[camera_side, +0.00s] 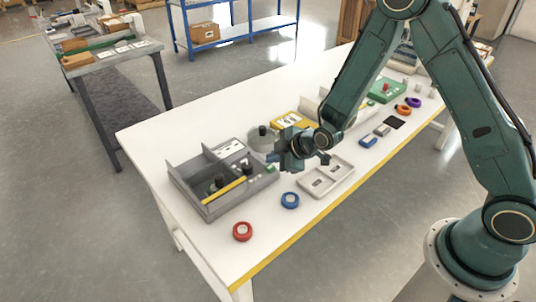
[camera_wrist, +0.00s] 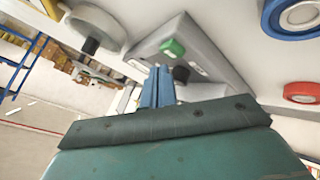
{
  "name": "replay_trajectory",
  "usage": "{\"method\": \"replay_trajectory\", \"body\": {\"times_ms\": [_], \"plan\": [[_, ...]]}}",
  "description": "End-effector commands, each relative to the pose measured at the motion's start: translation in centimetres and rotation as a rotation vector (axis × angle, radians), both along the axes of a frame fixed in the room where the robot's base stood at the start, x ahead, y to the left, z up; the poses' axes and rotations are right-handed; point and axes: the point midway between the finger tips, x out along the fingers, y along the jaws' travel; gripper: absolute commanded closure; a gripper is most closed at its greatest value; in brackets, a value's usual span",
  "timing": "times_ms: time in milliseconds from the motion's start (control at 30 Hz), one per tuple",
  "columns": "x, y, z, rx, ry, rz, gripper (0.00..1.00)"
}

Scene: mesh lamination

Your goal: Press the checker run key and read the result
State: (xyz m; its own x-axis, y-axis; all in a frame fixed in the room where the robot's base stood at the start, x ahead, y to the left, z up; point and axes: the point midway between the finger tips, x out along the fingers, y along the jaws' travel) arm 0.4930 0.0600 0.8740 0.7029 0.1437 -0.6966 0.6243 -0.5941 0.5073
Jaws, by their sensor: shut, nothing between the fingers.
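A grey open-topped fixture (camera_side: 190,187) stands at the near left of the white table, with a yellow bar, dark knobs and a white label panel. A small green key (camera_side: 271,168) shows at its right end. In the wrist view, the green key (camera_wrist: 172,48) sits on a grey body (camera_wrist: 205,50) beside a black knob (camera_wrist: 181,74). My gripper (camera_side: 279,156) is beside that end of the fixture. Its blue fingers (camera_wrist: 158,72) are together and empty, near the green key; I cannot tell whether they touch it. No readable result shows.
A round grey pot (camera_side: 258,142) with a black knob stands behind my gripper. A blue roll (camera_side: 290,200), a red roll (camera_side: 242,231) and a pale tray (camera_side: 340,170) lie in front. A yellow device (camera_side: 281,122) and a green box (camera_side: 383,94) with a red button stand farther back.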

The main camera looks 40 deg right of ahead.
Motion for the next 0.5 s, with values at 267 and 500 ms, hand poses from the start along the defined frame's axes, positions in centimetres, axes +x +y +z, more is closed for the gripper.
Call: {"method": "replay_trajectory", "body": {"times_ms": [267, 500], "plan": [[-0.02, 0.02, -0.65, 0.000, 0.001, 0.000, 1.00], [0.00, 0.03, -0.85, 0.000, 0.000, 0.000, 1.00]]}}
